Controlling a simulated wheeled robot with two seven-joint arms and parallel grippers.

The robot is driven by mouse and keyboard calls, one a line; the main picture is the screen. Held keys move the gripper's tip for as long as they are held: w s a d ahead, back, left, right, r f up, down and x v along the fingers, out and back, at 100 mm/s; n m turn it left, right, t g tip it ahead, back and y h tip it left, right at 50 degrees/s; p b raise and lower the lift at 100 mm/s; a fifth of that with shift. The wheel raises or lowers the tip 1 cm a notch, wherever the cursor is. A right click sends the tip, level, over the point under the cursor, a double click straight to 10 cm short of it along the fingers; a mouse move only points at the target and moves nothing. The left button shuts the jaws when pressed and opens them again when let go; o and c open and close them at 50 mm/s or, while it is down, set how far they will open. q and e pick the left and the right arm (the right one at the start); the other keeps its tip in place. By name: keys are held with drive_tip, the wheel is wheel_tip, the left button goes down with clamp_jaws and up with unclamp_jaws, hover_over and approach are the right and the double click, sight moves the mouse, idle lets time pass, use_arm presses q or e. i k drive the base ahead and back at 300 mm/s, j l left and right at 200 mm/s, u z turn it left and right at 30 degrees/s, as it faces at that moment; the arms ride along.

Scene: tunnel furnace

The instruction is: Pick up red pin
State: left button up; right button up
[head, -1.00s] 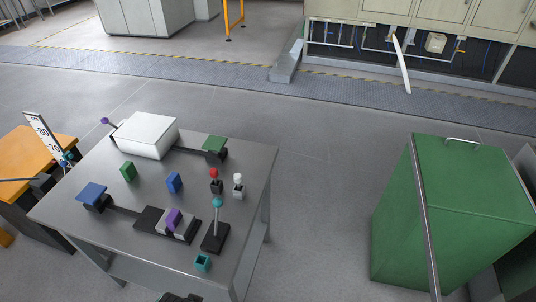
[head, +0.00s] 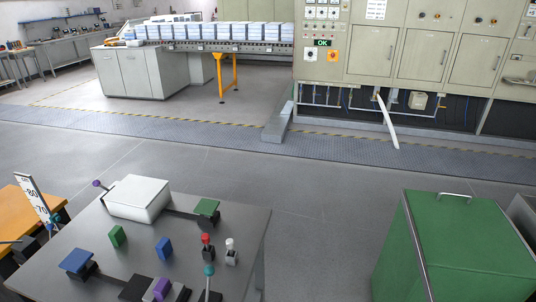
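The red pin (head: 206,240) has a red ball top and a dark block-like base. It stands upright on the grey metal table (head: 120,240), right of the blue block. A similar pin with a white ball (head: 230,244) stands close to its right. A teal ball on a thin rod (head: 208,270) rises just in front of it.
A green cabinet (head: 455,245) stands at right. Open floor lies between and behind.

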sight(205, 239)
drive_tip(key=j+z, duration=0.2)
drive_tip(key=j, duration=0.15)
drive_tip(key=k+j+z, duration=0.15)
drive_tip(key=j, duration=0.2)
drive_tip(key=j+z, duration=0.2)
drive_tip(key=j, duration=0.15)
drive_tip(key=k+j+z, duration=0.2)
drive_tip(key=i+j, duration=0.05)
drive_tip(key=j, duration=0.05)
